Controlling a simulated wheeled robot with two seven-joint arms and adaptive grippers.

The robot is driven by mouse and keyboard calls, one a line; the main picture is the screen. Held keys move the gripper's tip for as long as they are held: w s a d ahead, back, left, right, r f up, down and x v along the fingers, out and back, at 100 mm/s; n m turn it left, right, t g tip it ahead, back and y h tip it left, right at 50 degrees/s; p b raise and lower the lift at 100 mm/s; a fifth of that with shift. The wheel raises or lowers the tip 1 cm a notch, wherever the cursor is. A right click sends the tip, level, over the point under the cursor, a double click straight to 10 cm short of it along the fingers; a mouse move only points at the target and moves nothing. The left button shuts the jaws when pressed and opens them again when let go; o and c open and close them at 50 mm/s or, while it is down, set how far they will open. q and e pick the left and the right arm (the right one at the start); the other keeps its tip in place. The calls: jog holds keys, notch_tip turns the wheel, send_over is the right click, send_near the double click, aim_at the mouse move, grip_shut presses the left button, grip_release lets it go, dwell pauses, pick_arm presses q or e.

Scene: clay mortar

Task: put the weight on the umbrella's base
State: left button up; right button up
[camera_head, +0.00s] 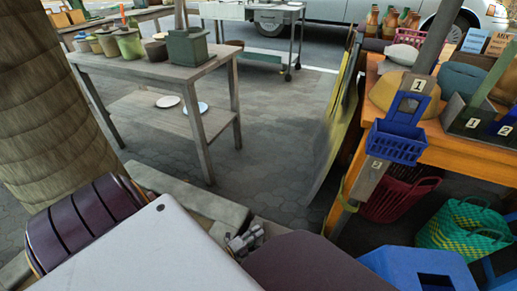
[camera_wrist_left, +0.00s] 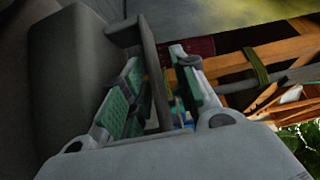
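My left gripper (camera_head: 245,240) shows small at the bottom middle of the head view, partly hidden by my own arm. In the left wrist view its two green-padded fingers (camera_wrist_left: 157,58) stand apart. A dark grey bar (camera_wrist_left: 151,75) passes between them, close to the left finger, with a gap to the right one. Beside it is a large dark grey block (camera_wrist_left: 68,75), which may be the weight. I cannot tell if the bar belongs to it. I cannot make out the umbrella's base for certain. My right gripper is not in view.
A pale stone slab (camera_head: 185,198) lies on the paving near the gripper. A wooden table (camera_head: 150,70) with pots stands behind. An orange table (camera_head: 465,148) with a blue basket (camera_head: 397,143) is at right. The paving between the tables is clear.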

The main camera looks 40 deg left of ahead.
pick_arm(q)
jog(key=s+a+p, duration=0.1)
jog(key=s+a, duration=0.1)
jog(key=s, duration=0.8)
jog(key=shift+s, duration=0.25)
